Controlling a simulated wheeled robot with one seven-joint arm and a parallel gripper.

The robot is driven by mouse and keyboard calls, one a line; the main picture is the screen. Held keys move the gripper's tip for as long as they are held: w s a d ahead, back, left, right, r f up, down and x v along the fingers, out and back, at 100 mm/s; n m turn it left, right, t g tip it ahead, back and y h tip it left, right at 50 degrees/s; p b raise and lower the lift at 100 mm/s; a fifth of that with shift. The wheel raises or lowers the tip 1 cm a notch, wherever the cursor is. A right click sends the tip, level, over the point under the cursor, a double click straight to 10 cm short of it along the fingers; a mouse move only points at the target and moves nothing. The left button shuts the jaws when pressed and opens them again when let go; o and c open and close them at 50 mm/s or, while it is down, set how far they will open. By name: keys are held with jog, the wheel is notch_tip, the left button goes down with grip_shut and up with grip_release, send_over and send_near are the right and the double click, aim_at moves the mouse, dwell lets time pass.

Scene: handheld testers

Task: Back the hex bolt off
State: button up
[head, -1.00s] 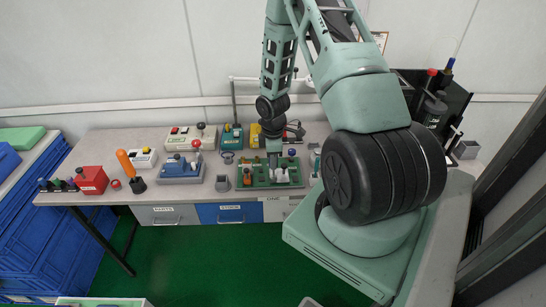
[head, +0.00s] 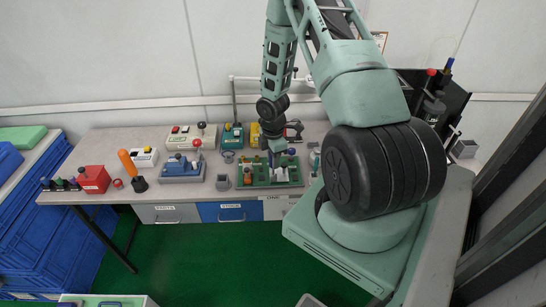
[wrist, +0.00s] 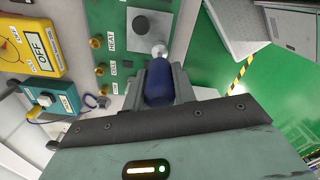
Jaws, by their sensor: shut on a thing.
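My gripper (wrist: 160,78) is shut on a dark blue, rounded handle-like piece (wrist: 157,90), which lies between the two grey fingers in the wrist view. A silver rounded end (wrist: 158,51) shows just past it; I cannot tell whether this is the hex bolt or part of the held piece. Beyond it are a pale square block (wrist: 152,30) and a dark round spot on the green tester panel (wrist: 117,50). In the head view my gripper (head: 275,157) is low over the green tester (head: 258,183), and the fingertips are too small to make out.
A yellow tester (wrist: 30,40) and a teal tester (wrist: 50,102) are nearby. The bench front between the testers is partly clear.

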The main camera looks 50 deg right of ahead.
jog(key=shift+n+p, duration=0.9)
jog(key=shift+n, duration=1.1)
jog(key=shift+r+p, duration=1.8)
jog(key=shift+r, duration=0.05)
jog(key=shift+f, duration=0.1)
